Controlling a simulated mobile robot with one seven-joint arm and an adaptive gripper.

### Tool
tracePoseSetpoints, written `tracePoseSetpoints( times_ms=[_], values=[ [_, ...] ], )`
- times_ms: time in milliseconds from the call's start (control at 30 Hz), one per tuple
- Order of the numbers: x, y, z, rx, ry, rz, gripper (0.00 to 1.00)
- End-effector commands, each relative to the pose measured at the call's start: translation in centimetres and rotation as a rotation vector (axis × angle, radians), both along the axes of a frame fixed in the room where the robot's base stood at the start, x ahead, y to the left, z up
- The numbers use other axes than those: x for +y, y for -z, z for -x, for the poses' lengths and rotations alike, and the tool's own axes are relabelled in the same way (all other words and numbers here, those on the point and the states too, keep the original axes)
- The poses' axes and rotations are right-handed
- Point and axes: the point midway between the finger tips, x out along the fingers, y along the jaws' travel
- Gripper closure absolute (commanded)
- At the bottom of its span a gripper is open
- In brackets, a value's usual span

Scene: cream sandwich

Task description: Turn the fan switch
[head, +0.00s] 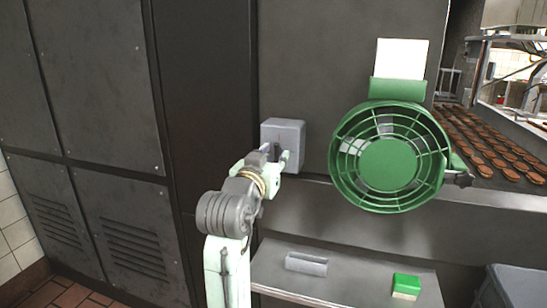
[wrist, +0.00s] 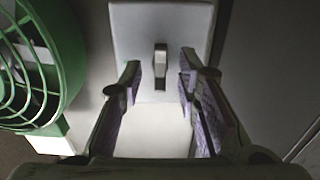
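The fan switch is a grey box (head: 284,133) on the dark metal wall, left of the fan in the head view. In the wrist view its pale plate (wrist: 187,25) fills the top middle, with a small upright lever (wrist: 161,66) in a slot. My gripper (head: 278,154) is in front of the box and hides part of it. In the wrist view my gripper (wrist: 160,70) is open, with one finger on each side of the lever and a gap to both. The green fan (head: 388,163) hangs to the right; its cage (wrist: 30,65) shows at the wrist view's left.
Below stands a shelf (head: 340,282) with a grey holder (head: 306,264) and a green and white block (head: 406,286). Dark cabinets (head: 100,80) stand at left. Rows of round brown biscuits (head: 490,150) lie on a surface at right.

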Motion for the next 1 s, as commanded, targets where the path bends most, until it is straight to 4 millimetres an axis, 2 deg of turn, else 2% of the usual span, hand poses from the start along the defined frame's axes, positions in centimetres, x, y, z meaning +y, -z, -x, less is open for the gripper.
tracePoseSetpoints(
  times_ms=[167, 400, 600, 800, 1000],
  values=[
    [0.8, 0.0, 2.2, -0.002, -0.002, 0.0, 0.7],
    [2.4, 0.0, 7.2, -0.003, -0.004, 0.0, 0.7],
    [3.4, -0.1, 10.1, -0.003, -0.003, 0.001, 0.7],
    [3.7, 0.0, 11.2, 0.0, 0.0, 0.0, 0.7],
    [3.7, 0.0, 11.3, 0.0, 0.0, 0.0, 0.7]
  ],
)
